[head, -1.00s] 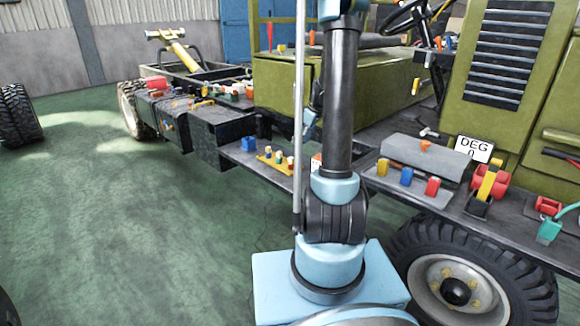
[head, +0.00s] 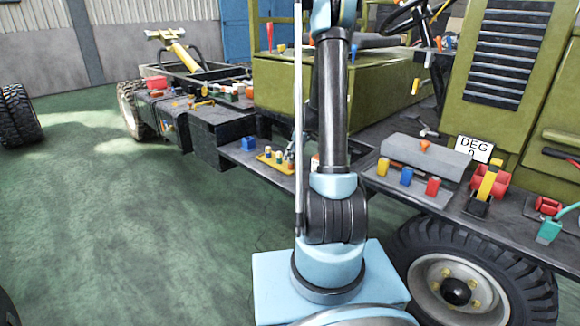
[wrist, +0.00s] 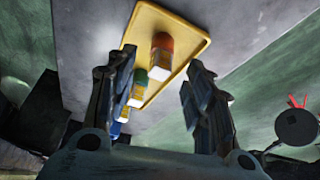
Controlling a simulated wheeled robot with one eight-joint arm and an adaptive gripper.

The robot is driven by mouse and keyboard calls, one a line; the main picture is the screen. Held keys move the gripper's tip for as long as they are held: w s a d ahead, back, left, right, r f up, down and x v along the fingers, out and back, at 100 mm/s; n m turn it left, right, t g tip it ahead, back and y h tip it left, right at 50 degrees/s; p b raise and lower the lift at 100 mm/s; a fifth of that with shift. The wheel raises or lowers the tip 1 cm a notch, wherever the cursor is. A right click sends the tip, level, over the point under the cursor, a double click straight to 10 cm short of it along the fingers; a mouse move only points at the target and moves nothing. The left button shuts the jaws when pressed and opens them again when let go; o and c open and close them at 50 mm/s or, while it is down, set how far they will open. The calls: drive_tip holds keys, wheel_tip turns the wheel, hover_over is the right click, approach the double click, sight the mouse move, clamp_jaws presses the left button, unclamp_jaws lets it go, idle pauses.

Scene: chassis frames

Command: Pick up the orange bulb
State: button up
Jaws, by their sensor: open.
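A blue block (head: 248,143) sits left of the tray on the shelf. Right of my arm are yellow, blue and red blocks (head: 406,176) and a grey box (head: 425,153). The vehicle's wheel (head: 455,288) is below.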

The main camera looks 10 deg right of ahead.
drive_tip(key=shift+w+a+f, duration=0.15)
drive_tip(key=shift+f, duration=0.4)
drive_tip(key=c, duration=1.1)
drive_tip(key=shift+r, duration=0.15)
